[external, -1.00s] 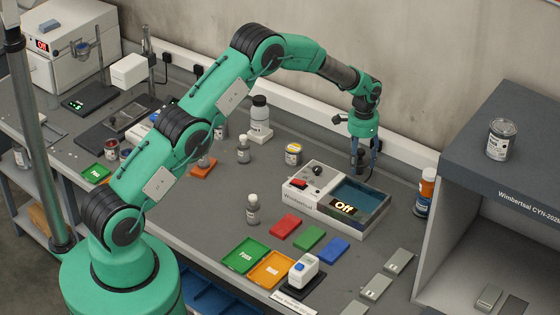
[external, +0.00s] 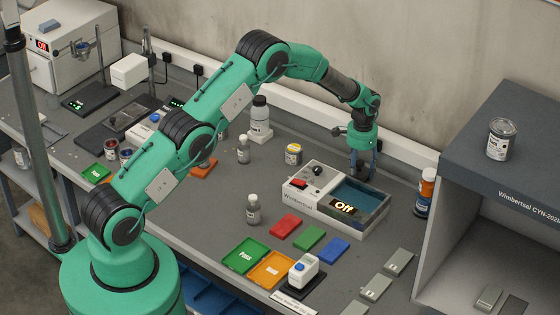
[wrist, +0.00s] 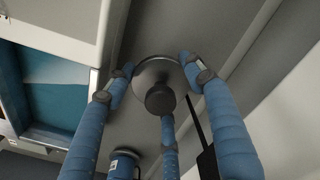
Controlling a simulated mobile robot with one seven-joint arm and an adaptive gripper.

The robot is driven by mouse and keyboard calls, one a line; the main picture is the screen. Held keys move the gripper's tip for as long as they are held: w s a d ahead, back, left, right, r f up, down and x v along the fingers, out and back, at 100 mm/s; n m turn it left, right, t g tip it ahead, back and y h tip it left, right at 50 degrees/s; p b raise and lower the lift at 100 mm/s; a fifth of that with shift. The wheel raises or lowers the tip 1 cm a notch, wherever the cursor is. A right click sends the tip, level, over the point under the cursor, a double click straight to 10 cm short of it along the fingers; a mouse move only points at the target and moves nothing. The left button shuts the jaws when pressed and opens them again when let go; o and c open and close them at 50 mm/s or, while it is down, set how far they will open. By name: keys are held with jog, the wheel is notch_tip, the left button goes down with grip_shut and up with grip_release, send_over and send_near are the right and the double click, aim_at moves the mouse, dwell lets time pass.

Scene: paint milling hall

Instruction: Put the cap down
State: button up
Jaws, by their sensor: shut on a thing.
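The cap (wrist: 153,73) is a round grey metal disc with a dark knob, seen in the wrist view. My gripper (wrist: 160,88) has blue fingers placed around the cap's rim and is shut on it. In the external view my gripper (external: 361,172) points down at the back of the bench, just behind the bath unit. The cap is not clear there, hidden by the fingers and the unit. I cannot tell its height above the bench.
The white bath unit (external: 308,205) with its blue basin (external: 362,198) stands close in front. An orange-and-blue bottle (external: 425,190) stands to the right, near the grey cabinet (external: 430,235). The wall and its white trunking (external: 405,150) are close behind. Coloured trays lie nearer the front.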

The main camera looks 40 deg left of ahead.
jog(key=shift+f, duration=0.1)
jog(key=o, duration=1.2)
jog(key=shift+c, duration=0.2)
notch_tip(320, 180, up, 12)
jog(key=shift+r, duration=0.15)
dwell(0.4)
